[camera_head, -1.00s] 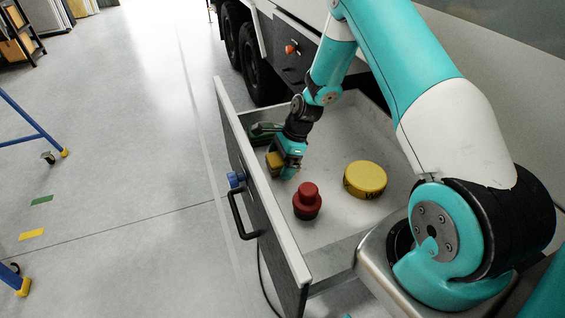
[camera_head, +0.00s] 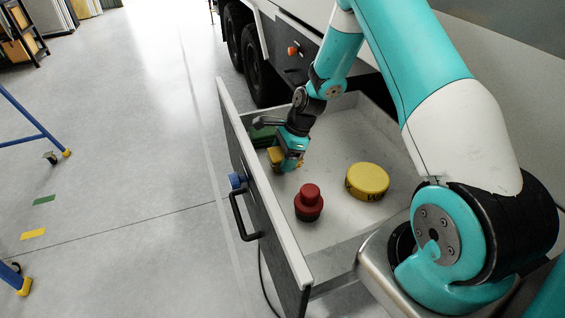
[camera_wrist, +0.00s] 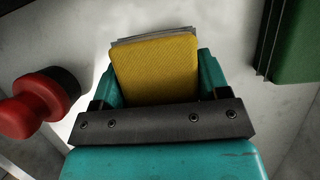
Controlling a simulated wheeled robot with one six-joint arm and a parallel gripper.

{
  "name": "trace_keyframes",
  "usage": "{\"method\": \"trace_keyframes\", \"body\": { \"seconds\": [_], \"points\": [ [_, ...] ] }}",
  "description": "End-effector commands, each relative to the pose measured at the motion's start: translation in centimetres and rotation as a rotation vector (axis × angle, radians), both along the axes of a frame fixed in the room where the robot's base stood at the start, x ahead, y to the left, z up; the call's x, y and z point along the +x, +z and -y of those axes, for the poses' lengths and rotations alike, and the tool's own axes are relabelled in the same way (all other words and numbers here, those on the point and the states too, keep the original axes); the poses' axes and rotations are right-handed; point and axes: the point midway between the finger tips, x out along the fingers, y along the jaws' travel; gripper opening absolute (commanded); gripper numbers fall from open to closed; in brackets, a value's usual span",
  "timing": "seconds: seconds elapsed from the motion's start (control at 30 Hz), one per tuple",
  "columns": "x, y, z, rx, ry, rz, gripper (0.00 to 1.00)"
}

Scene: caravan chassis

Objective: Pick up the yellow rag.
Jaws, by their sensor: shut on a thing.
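The yellow rag (camera_head: 275,156) is a small folded block inside the open drawer (camera_head: 336,246). My gripper (camera_head: 285,163) is shut on it, near the drawer's far left part. In the wrist view the rag (camera_wrist: 157,68) shows its woven yellow face between the two teal fingers of my gripper (camera_wrist: 157,85), with thin grey layers along its far edge. I cannot tell for sure whether the rag touches the drawer floor. My gripper hides part of it in the head view.
A red knob-shaped thing (camera_head: 309,201) and a round yellow tin (camera_head: 368,181) stand in the drawer. A green thing (camera_head: 262,135) lies in the far left corner, close to my gripper. The drawer's front wall (camera_head: 262,190) is close on the left.

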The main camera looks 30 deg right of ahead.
Motion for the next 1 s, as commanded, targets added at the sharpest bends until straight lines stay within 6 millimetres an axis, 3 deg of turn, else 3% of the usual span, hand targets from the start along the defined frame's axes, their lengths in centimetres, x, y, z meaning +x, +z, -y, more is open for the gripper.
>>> {"method": "trace_keyframes", "body": {
  "seconds": [0.3,0.5,0.7,1.0],
  "points": [
    [0.1,9.5,0.1,-0.003,0.0,0.009,0.45],
    [0.1,14.6,0.1,-0.003,-0.001,0.007,0.45],
    [0.0,17.3,0.0,-0.002,0.0,0.003,0.45],
    [0.0,18.1,0.0,0.0,0.0,0.001,0.45]
  ]
}}
